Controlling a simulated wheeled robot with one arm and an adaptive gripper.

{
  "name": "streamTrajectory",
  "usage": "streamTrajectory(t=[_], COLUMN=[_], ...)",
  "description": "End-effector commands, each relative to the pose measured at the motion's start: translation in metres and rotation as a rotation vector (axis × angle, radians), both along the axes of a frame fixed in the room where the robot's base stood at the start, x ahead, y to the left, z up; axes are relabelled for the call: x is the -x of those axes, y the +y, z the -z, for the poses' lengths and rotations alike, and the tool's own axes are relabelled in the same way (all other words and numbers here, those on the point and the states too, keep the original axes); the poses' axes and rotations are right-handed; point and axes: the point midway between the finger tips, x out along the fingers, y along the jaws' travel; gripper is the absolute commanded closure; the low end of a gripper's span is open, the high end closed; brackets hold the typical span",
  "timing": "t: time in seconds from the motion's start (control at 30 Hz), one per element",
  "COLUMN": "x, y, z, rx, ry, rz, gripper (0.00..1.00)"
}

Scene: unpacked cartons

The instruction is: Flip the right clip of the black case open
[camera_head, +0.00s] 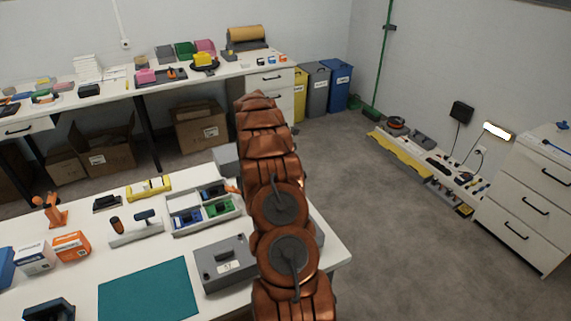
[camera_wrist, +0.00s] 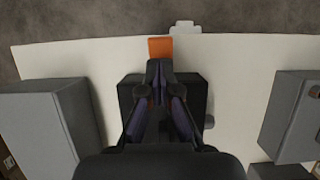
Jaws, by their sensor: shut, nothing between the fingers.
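In the wrist view the black case (camera_wrist: 196,92) lies below my gripper, its middle covered by my fingers. My gripper (camera_wrist: 158,66) is shut and empty, its fingertips close together over the case's far edge. An orange tab (camera_wrist: 160,46) shows just beyond the fingertips; I cannot tell whether they touch it. I cannot make out the right clip clearly. In the head view my copper arm hides my gripper and most of the area around it.
In the wrist view a grey box (camera_wrist: 30,125) stands left and another grey box (camera_wrist: 290,110) right, with white tabletop between. In the head view a grey case (camera_head: 222,265) sits left of my arm, near a compartment tray (camera_head: 175,227) and a teal mat (camera_head: 150,292).

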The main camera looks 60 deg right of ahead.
Motion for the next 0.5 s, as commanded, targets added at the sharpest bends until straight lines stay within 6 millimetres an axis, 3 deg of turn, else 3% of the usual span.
streamTrajectory(t=[0.5], x=[-0.0027], y=[0.0051], z=[0.0021], rx=[0.000], ry=[0.000], rz=[0.000], gripper=[1.00])
